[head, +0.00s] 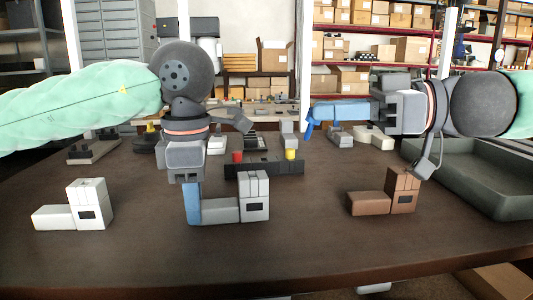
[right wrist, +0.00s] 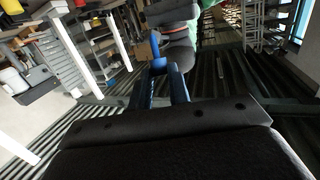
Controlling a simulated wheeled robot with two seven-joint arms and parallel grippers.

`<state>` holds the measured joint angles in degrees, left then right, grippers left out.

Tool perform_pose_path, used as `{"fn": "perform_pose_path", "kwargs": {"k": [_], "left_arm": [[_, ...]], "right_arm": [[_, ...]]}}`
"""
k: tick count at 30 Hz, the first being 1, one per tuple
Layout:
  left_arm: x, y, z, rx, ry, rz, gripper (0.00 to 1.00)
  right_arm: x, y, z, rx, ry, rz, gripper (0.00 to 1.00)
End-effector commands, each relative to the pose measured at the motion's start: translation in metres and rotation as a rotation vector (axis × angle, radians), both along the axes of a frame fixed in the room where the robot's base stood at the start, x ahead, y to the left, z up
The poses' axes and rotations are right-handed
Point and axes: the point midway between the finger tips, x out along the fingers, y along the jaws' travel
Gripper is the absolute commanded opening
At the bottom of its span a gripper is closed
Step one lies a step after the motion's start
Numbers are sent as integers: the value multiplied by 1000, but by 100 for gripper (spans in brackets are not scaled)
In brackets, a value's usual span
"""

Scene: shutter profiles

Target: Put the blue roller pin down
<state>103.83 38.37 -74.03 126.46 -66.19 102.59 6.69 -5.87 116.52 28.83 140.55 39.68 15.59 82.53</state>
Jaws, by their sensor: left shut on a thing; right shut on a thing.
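The bright blue roller pin (head: 309,129) is between the tips of my right gripper (head: 314,111), at the left end of its blue fingers. The gripper is level and holds the pin above the table. In the right wrist view, the pin (right wrist: 157,50) shows at the end of the two dark blue fingers (right wrist: 160,72). My left gripper (head: 193,218) points down and is shut on the low end of a grey block (head: 253,197) at the table's front middle. Its fingers partly hide that end.
A white block (head: 88,204) stands front left and a brown block (head: 402,190) front right. Behind the grey block is a dark tray (head: 290,168) with red and yellow pieces. A grey bin (head: 490,195) is at the right edge. Bare table lies between the blocks.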

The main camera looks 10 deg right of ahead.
Motion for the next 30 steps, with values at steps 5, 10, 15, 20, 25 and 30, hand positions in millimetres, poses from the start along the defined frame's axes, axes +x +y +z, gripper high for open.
{"fn": "perform_pose_path", "kwargs": {"k": [5,10,15,20,25,30], "left_arm": [[0,0,0,0,0,0,9],[0,0,0,0,0,0,9],[0,0,0,0,0,0,9],[0,0,0,0,0,0,9],[0,0,0,0,0,0,9],[0,0,0,0,0,0,9]], "right_arm": [[4,12,-1,0,3,1,0],[8,23,-1,0,3,1,0],[11,34,-1,0,4,1,0],[15,45,-1,0,3,1,0],[18,56,-1,0,3,2,0],[19,59,-12,2,5,2,0]]}}
